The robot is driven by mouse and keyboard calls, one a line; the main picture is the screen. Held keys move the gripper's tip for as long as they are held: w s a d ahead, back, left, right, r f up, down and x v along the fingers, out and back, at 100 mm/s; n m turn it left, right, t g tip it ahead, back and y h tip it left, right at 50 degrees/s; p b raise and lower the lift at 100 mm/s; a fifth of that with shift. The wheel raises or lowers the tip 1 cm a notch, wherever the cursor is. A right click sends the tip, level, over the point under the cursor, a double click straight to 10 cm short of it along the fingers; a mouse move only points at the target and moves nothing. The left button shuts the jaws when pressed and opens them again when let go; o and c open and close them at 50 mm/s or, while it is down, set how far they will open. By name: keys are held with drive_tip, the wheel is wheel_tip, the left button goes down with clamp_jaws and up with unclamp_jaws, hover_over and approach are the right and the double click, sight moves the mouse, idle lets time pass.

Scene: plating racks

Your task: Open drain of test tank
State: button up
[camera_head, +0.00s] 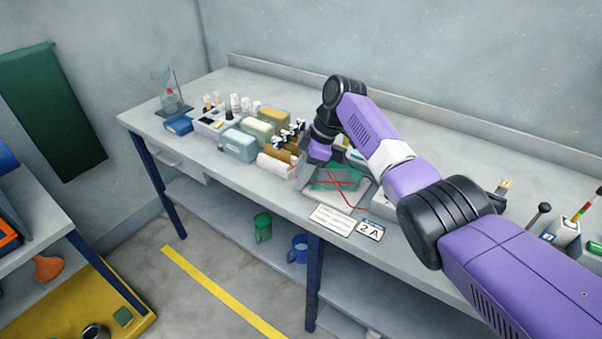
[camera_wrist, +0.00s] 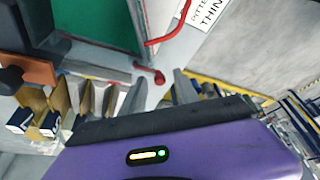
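The test tank (camera_head: 345,180), a clear-walled box holding green, stands near the bench's front edge in the head view, with red lines across it. In the wrist view its green side (camera_wrist: 95,22) fills the upper left. A small red knob-like part (camera_wrist: 158,77) sits below the tank's pale rim, probably the drain handle. A bent red tube (camera_wrist: 168,35) lies above it. My gripper (camera_wrist: 159,80) has its two grey fingers apart, one on each side of the red part in the picture; I cannot tell whether they touch it. In the head view my arm hides the fingers.
Amber and white bottles with dark tops (camera_head: 290,135) crowd left of the tank. Storage boxes (camera_head: 238,145) stand further left. A label card marked 2A (camera_head: 370,230) is at the bench's front edge. A green mug (camera_head: 263,227) and blue mug (camera_head: 298,249) are below.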

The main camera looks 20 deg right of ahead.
clamp_jaws()
